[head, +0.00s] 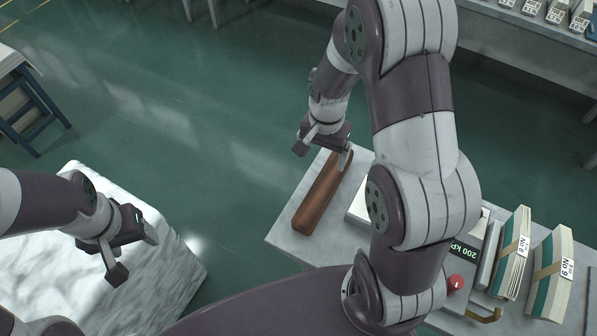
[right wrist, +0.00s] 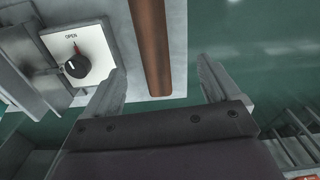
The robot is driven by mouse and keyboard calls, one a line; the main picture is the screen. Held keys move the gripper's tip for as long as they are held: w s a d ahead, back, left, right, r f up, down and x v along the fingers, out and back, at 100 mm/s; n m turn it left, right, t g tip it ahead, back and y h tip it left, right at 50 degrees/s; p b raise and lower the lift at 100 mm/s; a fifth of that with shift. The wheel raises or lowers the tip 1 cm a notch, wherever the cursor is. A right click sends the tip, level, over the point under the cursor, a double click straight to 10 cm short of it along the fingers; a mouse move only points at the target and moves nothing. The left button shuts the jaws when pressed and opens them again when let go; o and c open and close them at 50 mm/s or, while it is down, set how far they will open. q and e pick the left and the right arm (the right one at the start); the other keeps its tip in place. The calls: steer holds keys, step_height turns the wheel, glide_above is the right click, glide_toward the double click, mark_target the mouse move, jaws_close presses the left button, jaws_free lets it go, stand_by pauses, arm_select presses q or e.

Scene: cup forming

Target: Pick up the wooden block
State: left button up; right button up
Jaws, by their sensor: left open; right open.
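The wooden block (head: 318,200) is a long reddish-brown bar lying along the left part of the grey bench top. It also shows in the right wrist view (right wrist: 152,45), where its near end lies between the two open fingers. My right gripper (head: 323,152) is open and empty over the far end of the block, one finger on each side; I cannot tell its exact height, and no grip on the block shows. My left gripper (head: 134,252) is open and empty, above the white marbled surface at left, well away from the block.
The bench (head: 285,243) also carries a green "200 kP" display (head: 465,250), a red knob (head: 456,283) and card stacks (head: 514,250) at right. A dial marked OPEN (right wrist: 77,66) sits left of the block in the right wrist view. Green floor lies between bench and marbled block (head: 180,285).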

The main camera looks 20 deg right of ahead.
mark_target(325, 182)
steer(key=f, duration=0.1)
steer(key=s+f, duration=0.1)
steer(key=f, duration=0.1)
steer(key=shift+s+d+m, duration=0.2)
steer(key=shift+d+m, duration=0.15)
steer(key=shift+m, duration=0.05)
steer(key=f, duration=0.5)
steer(key=f+p, duration=0.1)
steer(key=f, duration=0.3)
steer(key=shift+w+d+f, duration=0.2)
steer(key=shift+f, duration=0.15)
steer(key=shift+r, duration=0.1)
steer(key=c, duration=1.5)
